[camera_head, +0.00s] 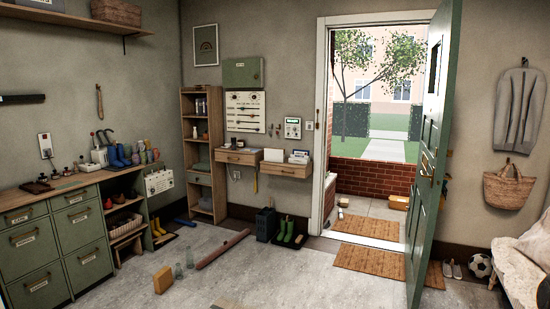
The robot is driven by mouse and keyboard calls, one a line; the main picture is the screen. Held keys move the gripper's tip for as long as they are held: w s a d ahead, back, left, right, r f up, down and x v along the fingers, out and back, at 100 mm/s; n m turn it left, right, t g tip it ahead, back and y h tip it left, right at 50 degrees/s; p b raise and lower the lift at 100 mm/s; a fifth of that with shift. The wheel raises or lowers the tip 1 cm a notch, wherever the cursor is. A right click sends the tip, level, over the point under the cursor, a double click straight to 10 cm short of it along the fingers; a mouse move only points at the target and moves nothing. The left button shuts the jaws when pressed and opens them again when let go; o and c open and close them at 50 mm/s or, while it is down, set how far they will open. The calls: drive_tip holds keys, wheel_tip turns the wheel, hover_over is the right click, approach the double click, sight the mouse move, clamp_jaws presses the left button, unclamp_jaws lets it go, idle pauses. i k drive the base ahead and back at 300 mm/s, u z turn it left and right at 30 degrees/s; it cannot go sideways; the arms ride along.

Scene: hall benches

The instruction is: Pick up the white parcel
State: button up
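I cannot pick out a thing that is clearly the white parcel. A pale, box-like item (275,155) sits on the wall drawer shelf left of the doorway, too small to tell what it is. A yellow-tan package (398,202) lies on the porch floor beyond the open door. A tan block (162,279) stands on the hall floor at the lower left. My gripper does not show in this view.
Green cabinets (85,255) line the left wall. A long reddish-brown roll (222,249) and glass bottles (178,270) are on the floor. Green boots (287,232) stand by the doorway. The open green door (430,150) stands right of mats (368,260).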

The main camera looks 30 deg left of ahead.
sight(270, 155)
drive_tip(key=u, duration=0.35)
drive_tip(key=i, duration=2)
drive_tip(key=u, duration=0.75)
drive_tip(key=i, duration=1.95)
drive_tip(key=u, duration=0.2)
drive_tip(key=i, duration=2)
drive_tip(key=z, duration=0.05)
